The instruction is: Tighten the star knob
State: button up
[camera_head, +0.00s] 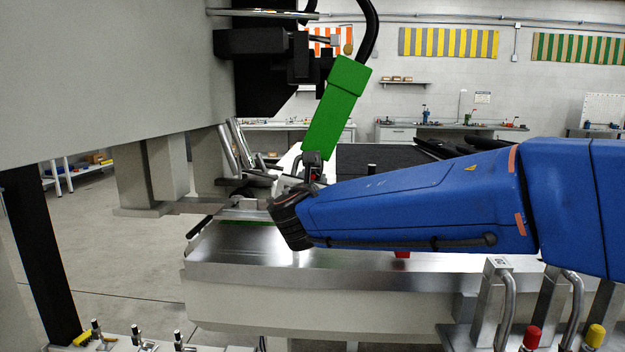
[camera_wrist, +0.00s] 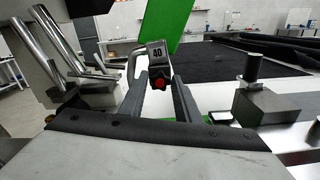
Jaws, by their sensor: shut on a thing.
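My gripper's two dark grey fingers (camera_wrist: 160,88) reach forward in the wrist view. Their tips close on either side of a black part with a red end (camera_wrist: 158,84), below a label reading 40. The same black and red part shows in the camera_head view (camera_head: 312,168), just above my blue arm's wrist. I cannot make out a star shape on it, so I cannot tell for sure whether it is the star knob. In the camera_head view my wrist hides the fingers.
A green torch body (camera_head: 337,108) slants just above and behind the part. A metal bench (camera_head: 290,262) lies below my arm. Clamps with red and yellow tips (camera_head: 532,337) stand at lower right. A dark post on a block (camera_wrist: 254,70) stands right of my fingers.

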jog(key=m, duration=0.4)
jog(key=shift+m, duration=0.4)
jog(key=shift+d+f+m, duration=0.1)
jog(key=shift+m, duration=1.7)
jog(key=o, duration=1)
jog(key=shift+o, duration=0.2)
